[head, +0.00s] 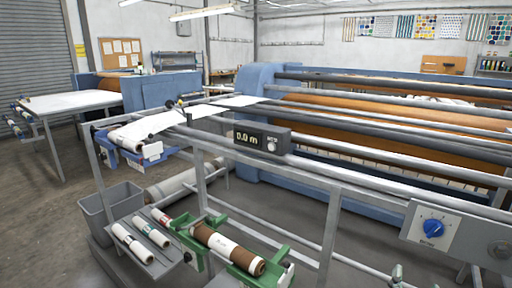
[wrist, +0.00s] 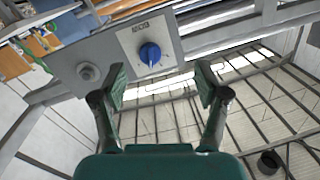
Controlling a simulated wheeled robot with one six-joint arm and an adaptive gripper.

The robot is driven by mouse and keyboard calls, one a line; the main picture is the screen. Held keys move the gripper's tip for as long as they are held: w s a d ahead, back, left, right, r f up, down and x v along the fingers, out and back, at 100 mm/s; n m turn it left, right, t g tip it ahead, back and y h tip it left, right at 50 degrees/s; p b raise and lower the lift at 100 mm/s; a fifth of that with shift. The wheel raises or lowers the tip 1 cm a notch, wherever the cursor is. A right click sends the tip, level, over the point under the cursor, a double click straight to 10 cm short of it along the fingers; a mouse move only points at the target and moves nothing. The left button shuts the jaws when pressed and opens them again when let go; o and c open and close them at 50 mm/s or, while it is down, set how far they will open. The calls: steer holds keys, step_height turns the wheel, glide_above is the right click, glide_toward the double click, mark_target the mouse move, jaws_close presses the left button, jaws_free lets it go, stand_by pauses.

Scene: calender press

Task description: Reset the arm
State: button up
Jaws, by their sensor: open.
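My gripper (wrist: 161,84) is open in the wrist view, with its two green-padded fingers spread wide and nothing between them. A blue knob (wrist: 150,54) on a grey control panel (wrist: 112,50) lies beyond the fingertips, a little above the gap between them. The fingers look apart from the knob. In the head view the same blue knob (head: 432,228) sits on the panel at the lower right. Only a small greenish piece shows at the bottom edge there, and I cannot tell whether it is part of my gripper.
The calender press's long rollers (head: 400,118) and rails fill the right side. A display box (head: 262,141) reads 0.0 m. Green brackets hold a brown roll (head: 228,248) at the lower front. A grey bin (head: 112,207) stands at left. Open floor (head: 40,210) lies left.

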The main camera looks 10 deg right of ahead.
steer(key=s+a+f+n+t+y, duration=0.2)
steer(key=s+a+f+n+y, duration=0.55)
steer(key=s+a+f, duration=0.6)
steer(key=s+a+f+n+y, duration=0.1)
steer(key=s+a, duration=0.3)
steer(key=s, duration=0.5)
steer(key=s+a+f+n+y, duration=0.2)
steer(key=s+a, duration=0.2)
steer(key=s, duration=0.6)
steer(key=shift+f+g, duration=0.25)
steer(key=shift+g, duration=0.15)
